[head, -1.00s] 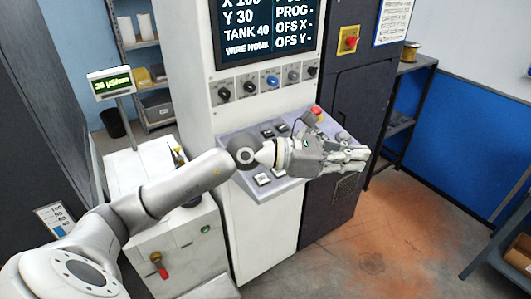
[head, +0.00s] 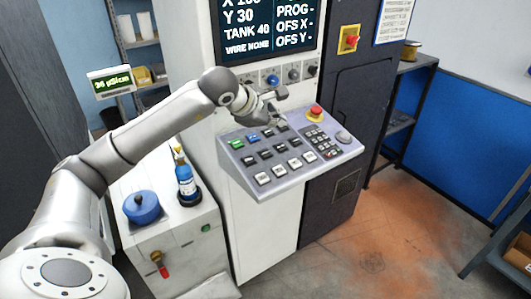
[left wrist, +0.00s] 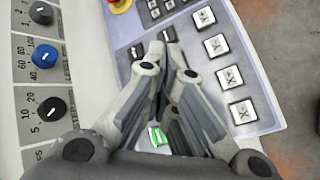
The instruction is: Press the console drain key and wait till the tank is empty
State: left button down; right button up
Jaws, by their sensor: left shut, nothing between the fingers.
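The console (head: 245,180) is a sloped grey panel with rows of keys, including a green key (head: 236,143) and a blue key (head: 253,136). My left gripper (head: 281,121) is shut and empty above the console's back edge. In the left wrist view my left gripper (left wrist: 168,40) lies across the dark keys, with the green key (left wrist: 157,137) partly showing under its fingers. I cannot tell whether a fingertip touches a key, nor read which key is drain. The screen (head: 262,28) reads TANK 40. My right gripper is not in view.
A red stop button (head: 315,112) stands at the console's back right. Knobs (head: 273,80) line the panel behind. A blue bottle (head: 185,178) and a blue lid (head: 142,207) are on the white cabinet at left.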

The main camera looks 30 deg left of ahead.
pick_arm(q)
jog(key=b, duration=0.5)
send_over(265, 153)
jog(key=d, duration=0.2)
jog(key=f, duration=0.7)
jog(key=shift+s+f, duration=0.2)
jog(key=shift+f, duration=0.2)
jog(key=shift+a+f+b, duration=0.1)
jog(key=shift+f+b, duration=0.3)
jog(key=shift+b, duration=0.15)
jog(key=shift+w, duration=0.1)
jog(key=shift+a+f+b, duration=0.1)
jog(key=shift+f+b, duration=0.3)
jog(key=shift+b, duration=0.15)
jog(key=shift+f+b, duration=0.4)
jog(key=shift+b, duration=0.1)
jog(key=shift+r, duration=0.1)
dwell(0.4)
jog(key=shift+r+p, duration=0.4)
jog(key=shift+r, duration=0.3)
